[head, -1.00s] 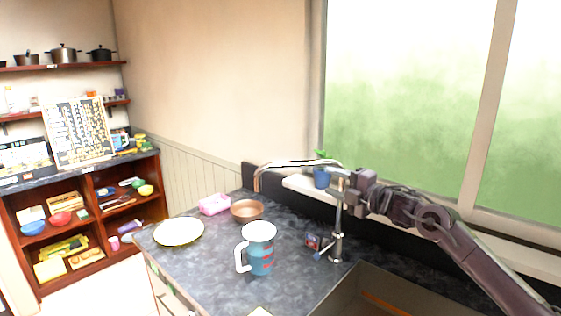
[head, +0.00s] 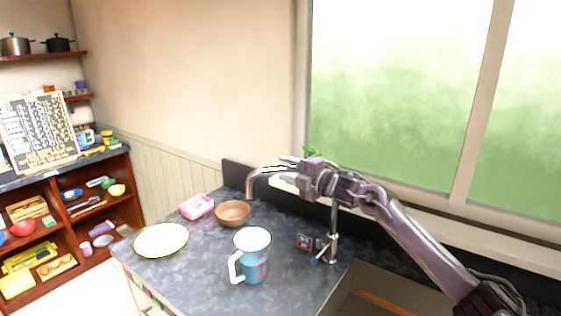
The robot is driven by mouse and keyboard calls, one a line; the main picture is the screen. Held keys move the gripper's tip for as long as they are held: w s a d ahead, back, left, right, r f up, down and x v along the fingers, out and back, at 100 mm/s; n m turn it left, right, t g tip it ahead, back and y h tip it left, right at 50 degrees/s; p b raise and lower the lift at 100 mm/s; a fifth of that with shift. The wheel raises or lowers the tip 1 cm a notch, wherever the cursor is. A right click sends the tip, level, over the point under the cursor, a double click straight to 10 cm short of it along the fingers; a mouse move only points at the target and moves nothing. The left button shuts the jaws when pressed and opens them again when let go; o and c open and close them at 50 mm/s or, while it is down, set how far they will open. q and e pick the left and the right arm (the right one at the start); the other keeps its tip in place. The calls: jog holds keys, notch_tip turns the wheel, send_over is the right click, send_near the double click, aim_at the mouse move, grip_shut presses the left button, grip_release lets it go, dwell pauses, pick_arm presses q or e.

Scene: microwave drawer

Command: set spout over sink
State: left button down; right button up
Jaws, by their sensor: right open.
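The faucet stands at the sink's back left corner on a silver post (head: 333,235). Its spout (head: 251,184) reaches left over the counter, with the outlet bent downward, and is not over the sink (head: 372,298). My right gripper (head: 284,168) is open at the spout's horizontal run, fingers pointing left. The fingers overlap the spout in the picture; I cannot tell whether they touch it. The gripper hides part of the spout and the top of the post. My left gripper is not in view.
On the counter are a blue pitcher (head: 253,258), a brown bowl (head: 233,214), a pale plate (head: 161,240), a pink container (head: 197,207) and a small box (head: 306,242) by the post. The window (head: 395,90) is behind. Shelves (head: 70,215) stand at left.

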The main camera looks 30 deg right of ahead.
jog(key=p+x, duration=0.1)
jog(key=x, duration=0.2)
jog(key=shift+c, duration=0.2)
jog(key=shift+f, duration=0.1)
jog(key=shift+c, duration=1.2)
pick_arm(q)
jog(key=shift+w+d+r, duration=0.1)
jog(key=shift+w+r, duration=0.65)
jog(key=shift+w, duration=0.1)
pick_arm(e)
grip_shut()
